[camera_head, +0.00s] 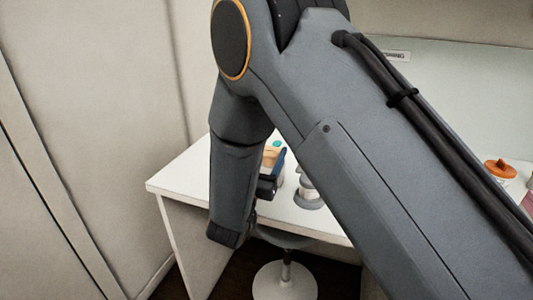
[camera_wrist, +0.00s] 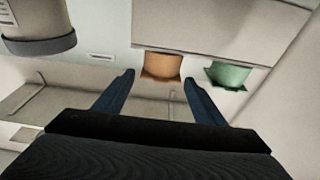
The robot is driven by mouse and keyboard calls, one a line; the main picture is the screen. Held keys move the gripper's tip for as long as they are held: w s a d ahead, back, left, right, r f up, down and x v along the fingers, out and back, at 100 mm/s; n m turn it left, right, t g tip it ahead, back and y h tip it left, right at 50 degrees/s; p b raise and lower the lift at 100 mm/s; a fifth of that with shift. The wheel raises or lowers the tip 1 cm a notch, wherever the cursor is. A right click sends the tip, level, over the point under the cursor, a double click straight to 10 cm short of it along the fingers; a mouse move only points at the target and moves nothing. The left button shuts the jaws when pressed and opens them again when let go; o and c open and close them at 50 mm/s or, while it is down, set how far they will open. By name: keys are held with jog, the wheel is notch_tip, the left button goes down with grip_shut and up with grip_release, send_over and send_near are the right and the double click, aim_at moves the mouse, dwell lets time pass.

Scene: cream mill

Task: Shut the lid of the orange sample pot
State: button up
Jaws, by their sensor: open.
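An orange pot (camera_wrist: 162,66) shows in the wrist view, ahead of and between my two blue fingertips. A pale slab covers or adjoins its upper side there, and I cannot tell whether that is its lid. In the head view, a small orange-tan patch (camera_head: 271,157) shows beside my gripper (camera_head: 279,164), mostly hidden by my arm and fingers; it appears to be the same pot. My gripper (camera_wrist: 159,77) is open, with nothing between its fingers. I cannot tell from these views how far the lid stands open.
A green pot (camera_wrist: 229,75) is right of the orange one in the wrist view. A grey-based jar (camera_head: 308,194) stands close to my gripper on the white table (camera_head: 178,182). An orange-topped jar (camera_head: 500,170) stands far right. A stool (camera_head: 284,282) is below the table edge.

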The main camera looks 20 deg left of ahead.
jog(key=b+v, duration=0.2)
jog(key=v, duration=0.5)
jog(key=shift+s, duration=0.25)
jog(key=shift+a, duration=0.1)
